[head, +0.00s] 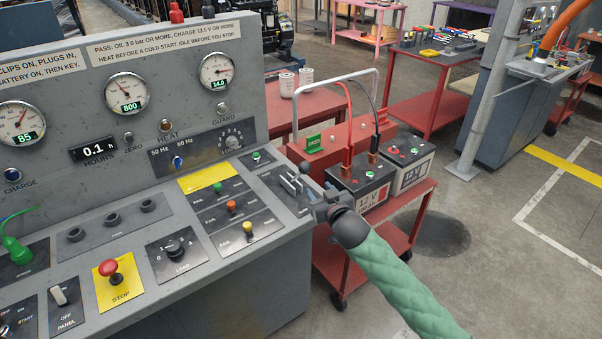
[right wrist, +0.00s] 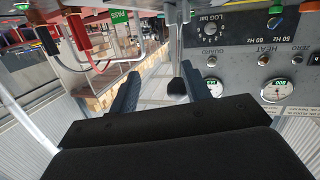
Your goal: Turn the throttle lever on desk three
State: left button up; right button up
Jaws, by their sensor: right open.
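The desk (head: 245,290) is a grey control console. A small dark panel (head: 268,182) sits at its right end. My right gripper (head: 293,184) is at this panel, just below the knob. In the right wrist view its two dark fingers (right wrist: 160,88) stand apart, with a small dark shape (right wrist: 175,86) beyond them near the right finger. I cannot tell whether the fingers touch the lever. My left gripper is not in view.
A red stop button (head: 109,267) and green, orange and yellow knobs are on the desk. Open floor (head: 500,270) lies to the right.

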aim_at(305, 173)
jog(key=w+a+r+p, duration=0.1)
jog(key=w+a+r+y+p, duration=0.1)
jog(key=w+a, duration=0.1)
jog(key=w+a+r+m+y, duration=0.1)
jog(key=w+a, duration=0.1)
jog(key=shift+w+t+p, duration=0.25)
jog(key=shift+t+p, duration=0.15)
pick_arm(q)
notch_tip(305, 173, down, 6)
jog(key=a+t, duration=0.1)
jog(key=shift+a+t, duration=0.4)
pick_arm(e)
jog(key=shift+w+a+f, duration=0.15)
jog(key=shift+w+a, duration=0.05)
jog(key=shift+w, duration=0.3)
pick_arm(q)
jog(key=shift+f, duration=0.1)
pick_arm(e)
jog(key=shift+c, duration=0.2)
